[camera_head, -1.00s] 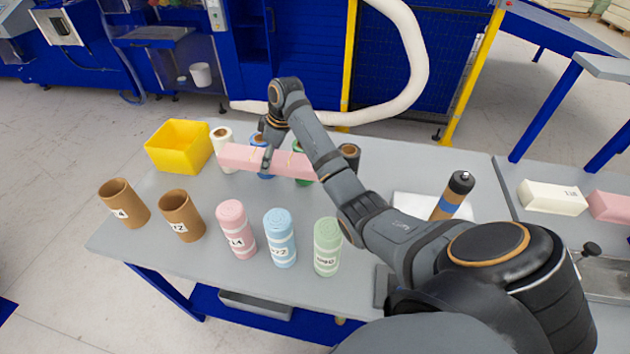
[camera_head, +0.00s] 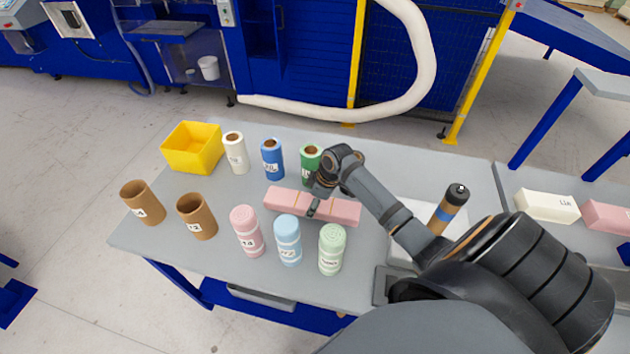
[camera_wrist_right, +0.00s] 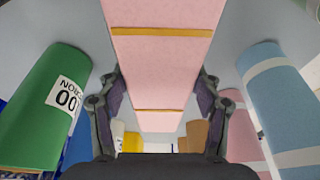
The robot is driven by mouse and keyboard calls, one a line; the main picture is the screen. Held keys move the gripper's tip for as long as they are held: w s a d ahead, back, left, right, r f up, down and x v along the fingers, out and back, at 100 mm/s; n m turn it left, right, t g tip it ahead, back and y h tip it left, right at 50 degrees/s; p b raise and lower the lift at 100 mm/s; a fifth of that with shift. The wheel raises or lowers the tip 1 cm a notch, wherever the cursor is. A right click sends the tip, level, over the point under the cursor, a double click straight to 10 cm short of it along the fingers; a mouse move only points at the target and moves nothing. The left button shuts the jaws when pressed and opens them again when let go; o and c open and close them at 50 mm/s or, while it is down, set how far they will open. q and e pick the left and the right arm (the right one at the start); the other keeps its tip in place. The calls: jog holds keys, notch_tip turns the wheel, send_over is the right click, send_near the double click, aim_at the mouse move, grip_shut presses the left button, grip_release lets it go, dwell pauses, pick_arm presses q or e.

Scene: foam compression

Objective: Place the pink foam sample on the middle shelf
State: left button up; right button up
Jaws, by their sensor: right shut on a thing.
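The pink foam sample (camera_head: 341,211) is a long pink block with thin orange bands, held above the grey table between the standing rolls. My right gripper (camera_head: 314,207) is shut across its middle from above. In the right wrist view the pink foam (camera_wrist_right: 160,70) runs between the two fingers (camera_wrist_right: 160,98). A second pink block (camera_head: 608,216) lies on the side table at the right edge. My left gripper is not in view. No middle shelf can be made out.
Behind the foam stand white (camera_head: 235,153), blue (camera_head: 272,160) and green (camera_head: 311,163) rolls. In front stand pink (camera_head: 246,232), light blue (camera_head: 287,241) and pale green (camera_head: 331,250) rolls. Brown tubes (camera_head: 197,217) and a yellow bin (camera_head: 193,148) are at left. A white block (camera_head: 547,206) lies right.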

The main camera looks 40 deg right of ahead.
jog(key=f+p, duration=0.1)
jog(key=s+f+p, duration=0.1)
jog(key=f, duration=0.1)
jog(key=shift+d, duration=0.1)
jog(key=shift+f, duration=0.5)
jog(key=o, duration=1)
jog(key=shift+f, duration=0.1)
jog(key=shift+c, duration=0.2)
